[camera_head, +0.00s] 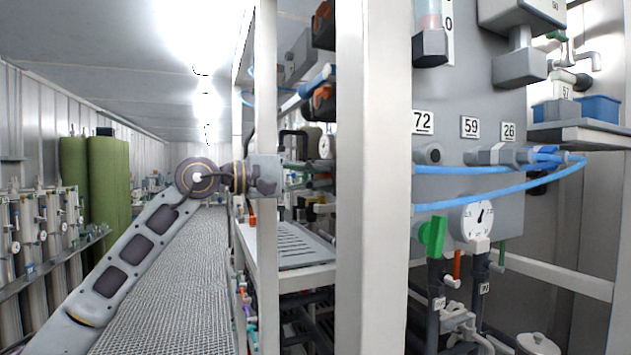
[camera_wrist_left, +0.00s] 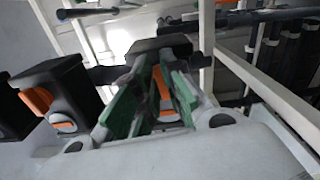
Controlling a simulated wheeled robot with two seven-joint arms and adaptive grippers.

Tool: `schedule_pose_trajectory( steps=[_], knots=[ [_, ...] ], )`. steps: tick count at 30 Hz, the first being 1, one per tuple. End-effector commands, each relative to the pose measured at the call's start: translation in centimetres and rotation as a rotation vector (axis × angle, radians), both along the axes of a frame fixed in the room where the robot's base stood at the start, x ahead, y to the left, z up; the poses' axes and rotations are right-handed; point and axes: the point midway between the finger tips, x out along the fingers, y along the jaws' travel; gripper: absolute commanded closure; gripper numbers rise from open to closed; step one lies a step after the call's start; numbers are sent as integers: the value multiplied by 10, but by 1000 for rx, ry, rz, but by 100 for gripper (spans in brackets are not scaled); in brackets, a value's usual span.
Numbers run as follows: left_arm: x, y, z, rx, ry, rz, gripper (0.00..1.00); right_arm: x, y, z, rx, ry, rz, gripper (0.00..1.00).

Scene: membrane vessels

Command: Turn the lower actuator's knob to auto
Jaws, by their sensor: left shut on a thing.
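In the head view, one dark actuator with orange parts (camera_head: 323,26) sits high behind the frame post, and another (camera_head: 322,103) sits below it. My left gripper (camera_head: 306,175) is beyond the post, below both in the picture. The left one has an orange knob (camera_wrist_left: 39,100) and stands clear of the fingers. The green finger pads of my left gripper (camera_wrist_left: 152,100) are closed about an orange knob (camera_wrist_left: 161,88) on the other actuator (camera_wrist_left: 158,47). The pads partly hide this knob, so its setting cannot be read. My right gripper is not seen.
A white post (camera_head: 360,180) stands close in front, and a thinner post (camera_head: 266,270) stands by my left gripper. A grey panel (camera_head: 470,190) with blue hoses and a gauge (camera_head: 478,217) fills the right. The grated aisle (camera_head: 170,290) is clear.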

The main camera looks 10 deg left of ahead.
Motion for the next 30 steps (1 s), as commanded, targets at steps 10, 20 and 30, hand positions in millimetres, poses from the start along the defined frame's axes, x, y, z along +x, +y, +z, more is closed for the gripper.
schedule_pose_trajectory(
  steps=[10, 20, 30],
  knots=[
    [0, -1, -3, 69, -99, -1, 100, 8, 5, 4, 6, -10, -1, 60],
    [0, -1, -3, 78, -110, -1, 100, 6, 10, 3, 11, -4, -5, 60],
    [0, -1, -2, 77, -110, -1, 68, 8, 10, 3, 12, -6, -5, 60]
  ],
)
